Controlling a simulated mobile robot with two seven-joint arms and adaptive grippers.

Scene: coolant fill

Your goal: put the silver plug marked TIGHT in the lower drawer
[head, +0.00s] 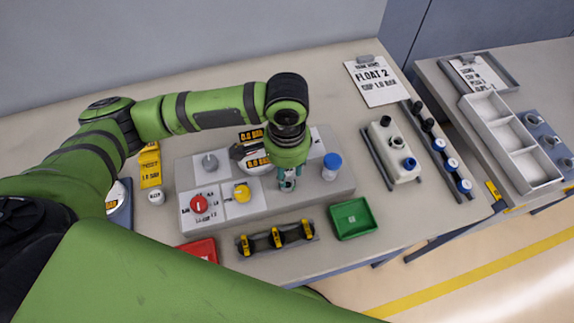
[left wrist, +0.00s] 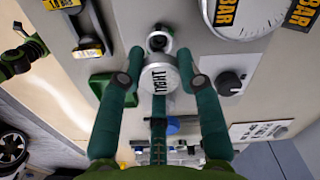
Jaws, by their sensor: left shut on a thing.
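The silver plug marked TIGHT (left wrist: 160,80) is between the two dark green fingers of my left gripper (left wrist: 155,76), which is shut on it. Its lettering faces the camera in the left wrist view. In the head view my left gripper (head: 288,182) points down over the grey console, between the yellow knob and the blue cap, and mostly hides the plug. A round metal port (left wrist: 159,38) shows just beyond the plug in the left wrist view; I cannot tell whether they touch. No lower drawer can be made out. My right gripper is not clearly seen.
The grey console (head: 222,220) carries a red knob (head: 199,204), a yellow knob (head: 242,192) and a blue cap (head: 332,162). A green tray (head: 353,218) and a rack with yellow tags (head: 277,239) lie in front. A white compartment tray (head: 510,140) is on the right-hand table.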

